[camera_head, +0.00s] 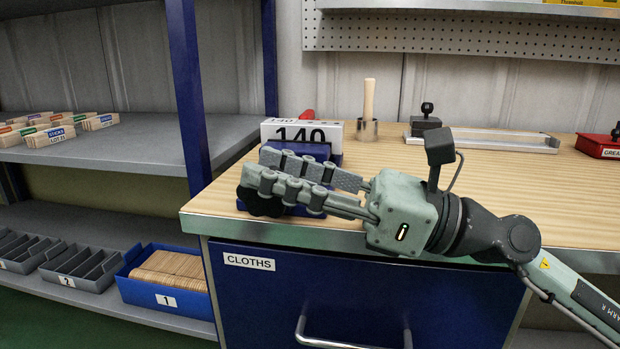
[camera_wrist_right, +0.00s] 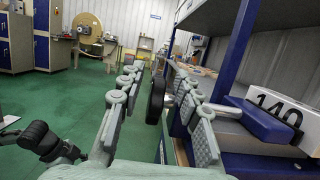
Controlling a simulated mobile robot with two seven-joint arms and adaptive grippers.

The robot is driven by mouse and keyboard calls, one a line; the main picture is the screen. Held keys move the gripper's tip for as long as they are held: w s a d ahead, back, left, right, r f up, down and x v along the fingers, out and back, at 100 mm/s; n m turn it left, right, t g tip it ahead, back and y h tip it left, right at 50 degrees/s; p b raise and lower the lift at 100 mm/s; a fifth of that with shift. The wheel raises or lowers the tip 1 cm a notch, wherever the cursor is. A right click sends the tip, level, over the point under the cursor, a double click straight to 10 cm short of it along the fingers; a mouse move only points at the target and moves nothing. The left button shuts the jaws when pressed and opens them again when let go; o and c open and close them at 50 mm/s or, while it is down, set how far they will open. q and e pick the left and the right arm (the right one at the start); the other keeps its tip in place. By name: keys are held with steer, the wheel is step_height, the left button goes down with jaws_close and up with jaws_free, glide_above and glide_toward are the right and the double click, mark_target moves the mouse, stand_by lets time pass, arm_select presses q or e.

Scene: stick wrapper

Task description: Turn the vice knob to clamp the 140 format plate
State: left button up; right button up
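The white plate marked 140 (camera_head: 303,132) stands upright in the blue vice (camera_head: 335,150) on the workbench's left end. It also shows at the right edge of the wrist view (camera_wrist_right: 275,106). The black round vice knob (camera_head: 262,203) is on the vice's near side, partly covered by my fingers. My right gripper (camera_head: 262,175) reaches in from the right, in front of the vice. In the wrist view, the knob (camera_wrist_right: 156,101) stands between the spread fingers, with gaps on both sides. The gripper is open.
A metal tray with a black clamp (camera_head: 425,120) and a red grease box (camera_head: 598,146) are farther right. A blue shelf post (camera_head: 188,90) rises left of the bench. Bare wood lies right of the vice.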

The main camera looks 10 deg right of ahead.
steer(key=v, duration=0.6)
steer(key=shift+d, duration=0.25)
steer(key=shift+s, duration=0.1)
